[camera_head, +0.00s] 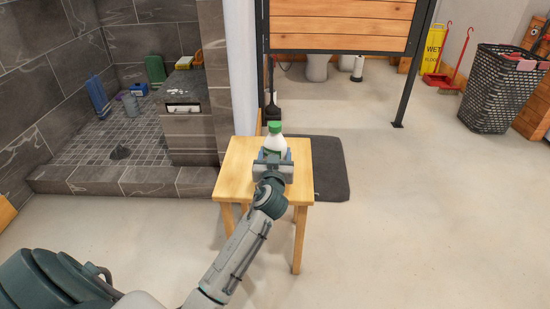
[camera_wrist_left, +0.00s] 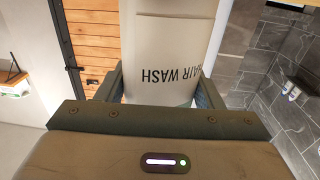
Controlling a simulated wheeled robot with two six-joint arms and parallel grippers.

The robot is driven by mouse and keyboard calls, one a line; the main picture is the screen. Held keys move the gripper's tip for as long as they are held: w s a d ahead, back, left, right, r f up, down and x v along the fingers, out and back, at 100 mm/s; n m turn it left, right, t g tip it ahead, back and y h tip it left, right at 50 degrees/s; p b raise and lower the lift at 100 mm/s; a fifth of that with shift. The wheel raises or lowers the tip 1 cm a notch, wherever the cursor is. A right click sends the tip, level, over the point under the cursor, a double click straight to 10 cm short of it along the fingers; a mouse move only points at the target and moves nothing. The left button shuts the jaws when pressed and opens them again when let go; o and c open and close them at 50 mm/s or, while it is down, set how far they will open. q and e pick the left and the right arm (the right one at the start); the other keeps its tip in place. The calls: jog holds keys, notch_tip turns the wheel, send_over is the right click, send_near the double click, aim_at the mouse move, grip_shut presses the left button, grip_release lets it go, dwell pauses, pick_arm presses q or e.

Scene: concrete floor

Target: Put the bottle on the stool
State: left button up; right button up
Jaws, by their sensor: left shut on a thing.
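A white bottle with a green cap (camera_head: 275,138) is upright over the middle of the wooden stool (camera_head: 235,170). In the left wrist view the bottle (camera_wrist_left: 165,60) fills the space between the fingers, and its label reads "HAIR WASH". My left gripper (camera_head: 273,160) is shut on the bottle. The gripper hides the bottle's lower part, so I cannot tell whether its base touches the stool top. My right gripper is not in view.
A dark mat (camera_head: 328,170) lies on the floor behind and right of the stool. A tiled shower step (camera_head: 120,180) is at left. A black basket (camera_head: 492,90) and yellow sign (camera_head: 433,48) stand at far right.

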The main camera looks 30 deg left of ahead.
pick_arm(q)
jog(key=shift+r, duration=0.15)
jog(key=o, duration=0.8)
jog(key=shift+f, duration=0.25)
jog(key=shift+c, duration=0.2)
jog(key=o, duration=0.4)
jog(key=shift+o, duration=0.2)
jog(key=shift+r, duration=0.15)
